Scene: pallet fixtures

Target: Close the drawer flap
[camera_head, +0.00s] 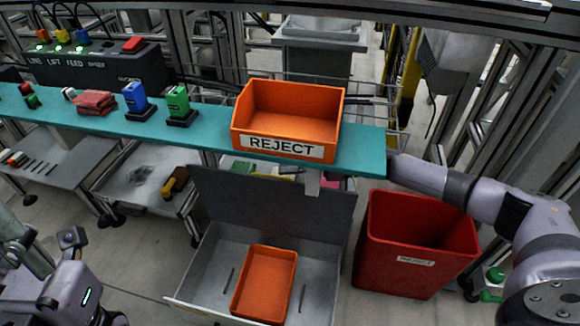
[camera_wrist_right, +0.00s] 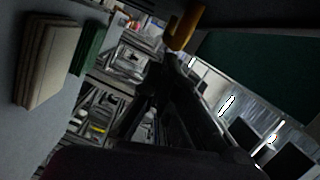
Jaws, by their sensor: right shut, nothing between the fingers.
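The grey drawer (camera_head: 205,262) stands open below the teal shelf. Its dark grey flap (camera_head: 265,210) stands raised at the back, its upper edge partly hidden by the shelf. An orange tray (camera_head: 264,284) lies inside the drawer. My right arm comes in from the right, and its forearm passes behind the shelf's right end, so the gripper is mostly hidden in the head view. In the right wrist view my right gripper (camera_wrist_right: 172,70) shows as a dark shape, shut and empty. I cannot tell whether it touches the flap. My left arm shows at the lower left, without its gripper.
The teal shelf (camera_head: 365,148) carries an orange REJECT bin (camera_head: 286,120), a green block (camera_head: 178,101), a blue block (camera_head: 135,97) and red cloths (camera_head: 95,102). A red bin (camera_head: 405,258) stands right of the drawer. A pale block (camera_wrist_right: 48,60) shows in the wrist view.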

